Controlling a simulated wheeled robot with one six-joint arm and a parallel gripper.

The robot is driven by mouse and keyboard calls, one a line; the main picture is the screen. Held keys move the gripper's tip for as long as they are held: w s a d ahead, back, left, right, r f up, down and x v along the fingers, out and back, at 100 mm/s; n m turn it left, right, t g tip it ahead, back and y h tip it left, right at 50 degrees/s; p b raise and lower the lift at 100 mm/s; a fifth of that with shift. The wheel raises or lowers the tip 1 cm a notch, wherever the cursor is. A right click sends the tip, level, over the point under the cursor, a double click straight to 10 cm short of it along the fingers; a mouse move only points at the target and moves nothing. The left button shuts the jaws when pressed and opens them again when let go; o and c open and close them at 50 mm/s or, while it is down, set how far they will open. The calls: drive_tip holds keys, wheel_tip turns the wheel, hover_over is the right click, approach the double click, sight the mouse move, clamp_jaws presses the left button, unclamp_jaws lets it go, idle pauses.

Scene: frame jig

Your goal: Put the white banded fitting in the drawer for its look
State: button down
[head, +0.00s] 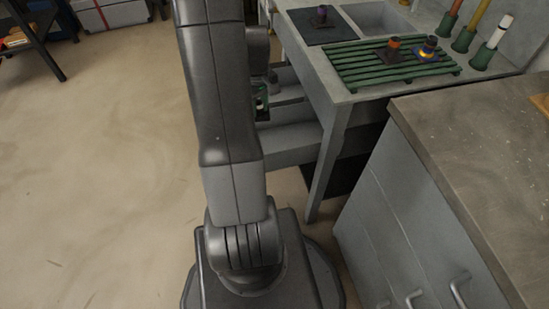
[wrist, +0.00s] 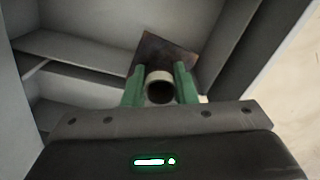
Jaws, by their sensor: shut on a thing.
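The white banded fitting (wrist: 159,77) is between the green fingers of my gripper (wrist: 160,86) in the wrist view. It has a pale ring around a dark hole and a dark brown square plate beyond it. My gripper is shut on it, above or inside an open grey drawer (wrist: 75,50) with a divider at the left. In the head view, the green fingertips of my gripper (head: 262,103) show beside my arm, near the open drawers (head: 290,143) under the bench. The fitting is not clear there, and my arm hides part of the drawers.
A green slatted rack (head: 350,72) on the bench (head: 345,95) holds an orange-banded fitting (head: 393,45) and a blue-and-yellow one (head: 428,46). A grey cabinet (head: 400,215) stands at the right.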

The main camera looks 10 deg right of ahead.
sight(269, 119)
drive_tip(key=shift+n, duration=0.8)
drive_tip(key=s+f+b, duration=0.1)
drive_tip(key=s+d+f+b, duration=0.1)
drive_tip(key=b, duration=0.1)
drive_tip(key=s+d+f+b, duration=0.1)
drive_tip(key=f, duration=0.1)
drive_tip(key=shift+d+b, duration=0.25)
drive_tip(key=shift+b, duration=0.05)
wheel_tip(269, 119, down, 10)
drive_tip(key=b, duration=0.3)
drive_tip(key=shift+r+b, duration=0.25)
drive_tip(key=shift+b, duration=0.1)
drive_tip(key=shift+f, duration=0.15)
drive_tip(key=c, duration=1.2)
unclamp_jaws()
drive_tip(key=shift+o, duration=0.2)
wheel_tip(269, 119, up, 12)
drive_tip(key=p, duration=0.4)
drive_tip(key=shift+r, duration=0.2)
